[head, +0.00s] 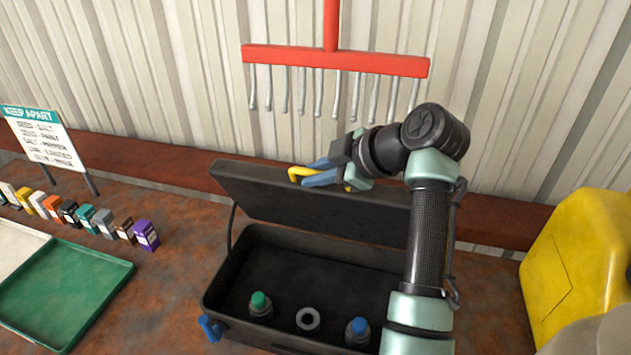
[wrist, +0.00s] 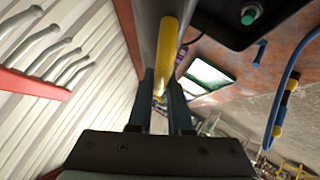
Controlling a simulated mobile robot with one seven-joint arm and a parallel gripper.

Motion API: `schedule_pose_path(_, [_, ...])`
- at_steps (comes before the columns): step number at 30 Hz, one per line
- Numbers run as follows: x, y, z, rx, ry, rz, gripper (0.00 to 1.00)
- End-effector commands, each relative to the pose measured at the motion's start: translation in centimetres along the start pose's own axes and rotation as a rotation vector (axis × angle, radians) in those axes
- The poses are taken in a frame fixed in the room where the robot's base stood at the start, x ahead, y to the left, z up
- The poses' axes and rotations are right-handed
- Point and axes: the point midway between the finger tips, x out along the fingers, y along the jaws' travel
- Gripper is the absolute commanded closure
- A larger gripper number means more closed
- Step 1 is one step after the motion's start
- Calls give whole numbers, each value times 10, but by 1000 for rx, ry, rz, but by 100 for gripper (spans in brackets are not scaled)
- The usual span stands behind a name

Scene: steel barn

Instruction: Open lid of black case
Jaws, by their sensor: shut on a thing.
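The black case (head: 275,238) stands on the rusty surface with its lid (head: 262,196) raised and tilted back, so its inside shows. My gripper (head: 312,177) is at the upper edge of the lid, its blue fingers shut on a yellow handle (head: 296,172). In the wrist view, the yellow handle (wrist: 168,42) runs between the two fingers (wrist: 160,95), beside the dark lid. Inside the case are a green-capped bottle (head: 260,303), a grey ring (head: 308,319) and a blue-capped bottle (head: 357,331). My arm hides the case's right end.
A blue latch (head: 210,328) is at the case's front left. A green tray (head: 70,290), several small boxes (head: 146,236) and a sign (head: 42,138) are at left. A yellow container (head: 580,260) is at right. A red rack (head: 335,60) with metal prongs hangs behind.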

Motion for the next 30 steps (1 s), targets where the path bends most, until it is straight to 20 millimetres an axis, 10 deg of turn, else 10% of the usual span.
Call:
schedule_pose_path(16, [0, 2, 0, 1, -3, -1, 100])
schedule_pose_path(17, [0, 2, 0, 1, -3, -1, 77])
schedule_pose_path(21, [0, 2, 0, 1, -2, -1, 53])
schedule_pose_path(30, [-1, 2, 0, 0, -1, -1, 53])
